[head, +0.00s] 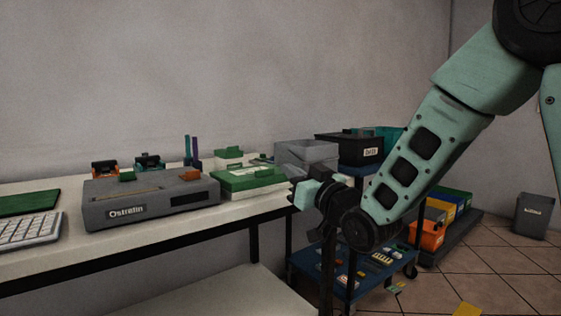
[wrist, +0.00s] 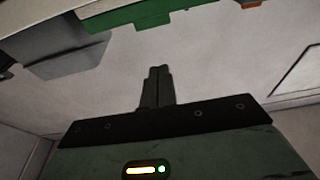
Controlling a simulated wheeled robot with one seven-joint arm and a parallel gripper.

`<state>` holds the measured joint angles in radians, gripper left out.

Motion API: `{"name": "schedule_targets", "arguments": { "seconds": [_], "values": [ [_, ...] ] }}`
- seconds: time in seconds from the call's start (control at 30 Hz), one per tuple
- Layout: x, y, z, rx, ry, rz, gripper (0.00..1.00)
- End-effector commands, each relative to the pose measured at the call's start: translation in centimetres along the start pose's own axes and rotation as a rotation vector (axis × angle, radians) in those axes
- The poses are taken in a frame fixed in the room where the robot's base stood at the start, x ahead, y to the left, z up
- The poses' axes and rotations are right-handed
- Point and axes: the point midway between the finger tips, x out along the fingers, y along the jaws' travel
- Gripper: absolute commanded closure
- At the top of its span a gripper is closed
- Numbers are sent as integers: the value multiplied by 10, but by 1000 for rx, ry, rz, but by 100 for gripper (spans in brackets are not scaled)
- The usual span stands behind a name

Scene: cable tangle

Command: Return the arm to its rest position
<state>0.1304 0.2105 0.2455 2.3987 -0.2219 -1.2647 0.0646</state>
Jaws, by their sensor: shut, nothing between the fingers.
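My arm reaches down from the upper right in the head view, with mint-green links. My gripper (head: 297,185) is at its lower end, pointing left, near the right end of the white workbench (head: 150,265). It is close to the green-and-white box on the bench; I cannot tell the exact gap. In the wrist view my gripper's fingers (wrist: 158,72) are together in the middle, with nothing between them. The view there looks upside down, with a green thing and a grey thing along its top edge.
A grey Ostrefin device (head: 150,212), a green-and-white box (head: 245,180) and a keyboard (head: 30,231) are on the bench. A blue cart (head: 345,285) stands below my arm. Coloured bins (head: 428,236) and a grey bin (head: 534,216) stand right. Floor tiles there are mostly clear.

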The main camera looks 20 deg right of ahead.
Motion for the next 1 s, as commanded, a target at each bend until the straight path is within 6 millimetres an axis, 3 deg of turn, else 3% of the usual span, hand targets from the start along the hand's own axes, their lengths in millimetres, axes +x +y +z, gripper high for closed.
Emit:
{"name": "schedule_targets", "arguments": {
  "seconds": [0.33, 0.47, 0.57, 0.77, 1.0],
  "values": [
    [-13, -3, 3, 1, -14, -3, 100],
    [-15, -25, 24, 6, -145, -23, 100],
    [-26, -54, 52, 8, -326, -52, 100],
    [-81, -113, 106, -8, -737, -128, 100],
    [-188, -167, 140, -74, -1218, -232, 100]
  ]
}}
